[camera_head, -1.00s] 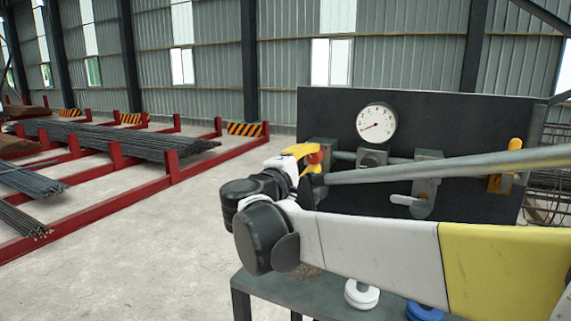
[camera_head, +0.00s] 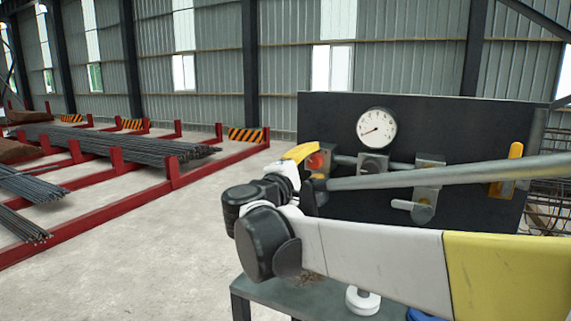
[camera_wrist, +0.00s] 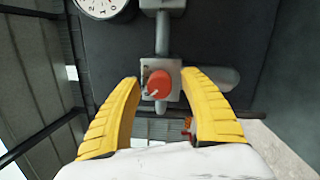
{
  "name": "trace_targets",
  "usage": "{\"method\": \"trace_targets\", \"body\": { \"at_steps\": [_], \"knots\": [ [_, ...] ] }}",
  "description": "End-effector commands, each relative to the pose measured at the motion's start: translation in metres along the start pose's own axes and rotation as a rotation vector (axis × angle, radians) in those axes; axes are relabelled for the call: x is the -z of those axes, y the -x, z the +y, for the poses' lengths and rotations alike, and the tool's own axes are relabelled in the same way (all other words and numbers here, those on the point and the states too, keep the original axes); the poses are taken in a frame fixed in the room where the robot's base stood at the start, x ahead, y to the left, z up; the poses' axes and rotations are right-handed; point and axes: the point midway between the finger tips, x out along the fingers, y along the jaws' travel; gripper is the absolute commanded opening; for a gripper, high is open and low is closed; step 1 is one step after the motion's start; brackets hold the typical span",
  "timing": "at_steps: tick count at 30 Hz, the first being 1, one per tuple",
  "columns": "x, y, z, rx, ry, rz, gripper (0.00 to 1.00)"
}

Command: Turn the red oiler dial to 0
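The red oiler dial (camera_wrist: 159,84) is a round red knob on a square grey block, with a pale mark at its lower left in the wrist view. Its numbers cannot be read. My gripper (camera_wrist: 159,77) has two yellow fingers spread apart, one on each side of the dial, with gaps between fingers and knob. Whether the tips reach the knob's depth is unclear. In the head view the dial (camera_head: 316,161) shows at the panel's left, just right of a yellow finger of my gripper (camera_head: 302,153); the rest of the gripper is largely hidden.
The dark panel (camera_head: 460,120) carries a white gauge (camera_head: 376,128), a grey knob block (camera_head: 373,165), a lever valve (camera_head: 424,209) and a yellow handle (camera_head: 515,151). Open floor and red racks (camera_head: 172,168) are left.

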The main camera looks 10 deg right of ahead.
Motion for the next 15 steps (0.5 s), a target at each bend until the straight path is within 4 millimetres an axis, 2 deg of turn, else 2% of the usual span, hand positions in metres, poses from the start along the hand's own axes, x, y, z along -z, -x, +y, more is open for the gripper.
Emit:
{"method": "trace_targets", "body": {
  "at_steps": [5, 8, 15],
  "knots": [
    [0.001, 0.008, 0.0, 0.0, 0.0, 0.001, 0.51],
    [0.001, 0.024, 0.0, -0.001, -0.001, 0.003, 0.51],
    [0.001, 0.079, 0.0, -0.001, -0.001, 0.005, 0.51]
  ]
}}
